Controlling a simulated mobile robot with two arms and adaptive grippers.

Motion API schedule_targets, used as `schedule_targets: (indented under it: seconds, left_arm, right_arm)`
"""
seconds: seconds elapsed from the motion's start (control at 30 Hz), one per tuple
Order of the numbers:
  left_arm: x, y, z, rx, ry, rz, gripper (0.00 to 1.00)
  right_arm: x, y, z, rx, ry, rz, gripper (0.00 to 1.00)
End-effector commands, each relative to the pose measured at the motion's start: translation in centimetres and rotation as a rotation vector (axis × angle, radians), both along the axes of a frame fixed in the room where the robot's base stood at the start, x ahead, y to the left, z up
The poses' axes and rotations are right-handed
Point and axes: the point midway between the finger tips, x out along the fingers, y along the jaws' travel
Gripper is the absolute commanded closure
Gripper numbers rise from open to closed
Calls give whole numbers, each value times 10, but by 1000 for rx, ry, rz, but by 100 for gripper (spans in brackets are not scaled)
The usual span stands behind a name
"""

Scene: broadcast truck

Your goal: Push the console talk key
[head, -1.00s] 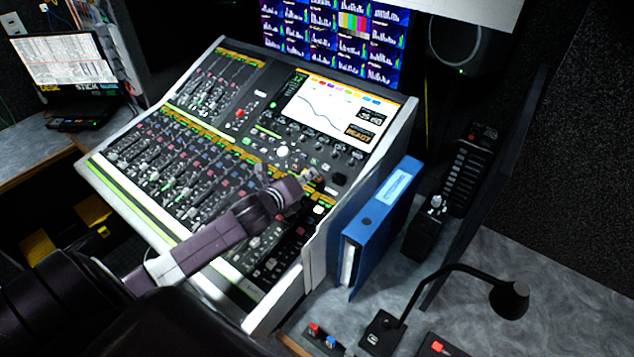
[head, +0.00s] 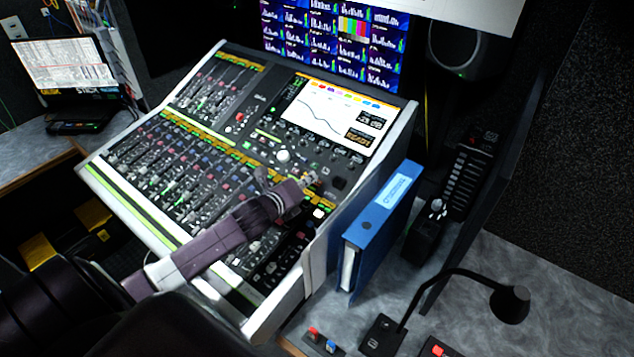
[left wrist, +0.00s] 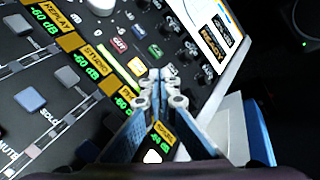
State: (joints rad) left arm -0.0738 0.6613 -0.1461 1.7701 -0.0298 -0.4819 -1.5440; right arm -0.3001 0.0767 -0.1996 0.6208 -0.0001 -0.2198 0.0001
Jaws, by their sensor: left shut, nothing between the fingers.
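The mixing console (head: 150,232) slopes across the middle of the head view, with rows of faders and a lit screen. My left gripper (head: 311,180) is over the console's right part, below the screen. In the left wrist view its fingers (left wrist: 160,78) are shut together with nothing between them. Near the fingertips are small coloured keys: a red one (left wrist: 118,44), an orange-lit one (left wrist: 137,66) and a green one (left wrist: 139,32). A white-lit key (left wrist: 152,157) shows between the finger bases. No talk label is readable, and I cannot tell whether the fingertips touch the panel.
A blue binder (head: 375,228) stands close against the console's right side wall. A gooseneck microphone (head: 510,303) and small button boxes are on the desk at lower right. Monitors (head: 335,40) stand behind the console, and a laptop (head: 65,68) is at far left.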

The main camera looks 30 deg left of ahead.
Motion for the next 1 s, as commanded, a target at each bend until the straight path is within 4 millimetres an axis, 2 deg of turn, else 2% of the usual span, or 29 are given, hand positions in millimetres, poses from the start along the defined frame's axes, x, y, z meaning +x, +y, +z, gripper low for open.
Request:
schedule_targets:
  seconds: [1.0]
  left_arm:
    - [4, 0, -8, 0, 0, 0, 100]
  right_arm:
    - [0, -4, -3, -5, 1, 3, 100]
